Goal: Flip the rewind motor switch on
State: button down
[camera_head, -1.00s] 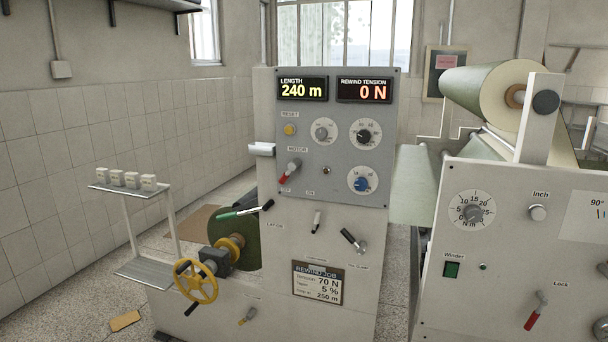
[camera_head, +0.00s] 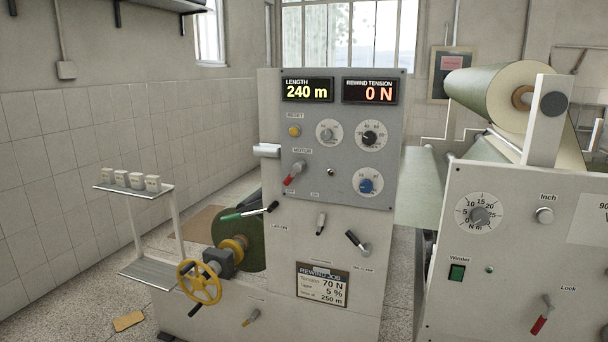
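The rewind motor switch (camera_head: 294,173) is a lever with a red grip and a metal hub, on the grey control panel (camera_head: 350,120) below the "MOTOR" label. Its red end points down and left, toward the "OFF" mark. An "ON" mark sits to the right of it. The small lamp (camera_head: 331,172) right of the switch looks dark. The display above reads length 240 m and rewind tension 0 N. My gripper is not in view.
A white-and-grey bracket (camera_head: 267,151) sticks out at the panel's left edge. A small shelf stand (camera_head: 137,190) is farther left. A second machine (camera_head: 510,250) stands right.

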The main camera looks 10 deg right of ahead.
aim_at(299, 166)
jog(key=u, duration=0.05)
jog(key=i, duration=0.5)
jog(key=u, duration=0.4)
jog(key=k, duration=1.35)
jog(key=u, duration=0.95)
jog(key=i, duration=1.7)
jog(key=z, duration=0.05)
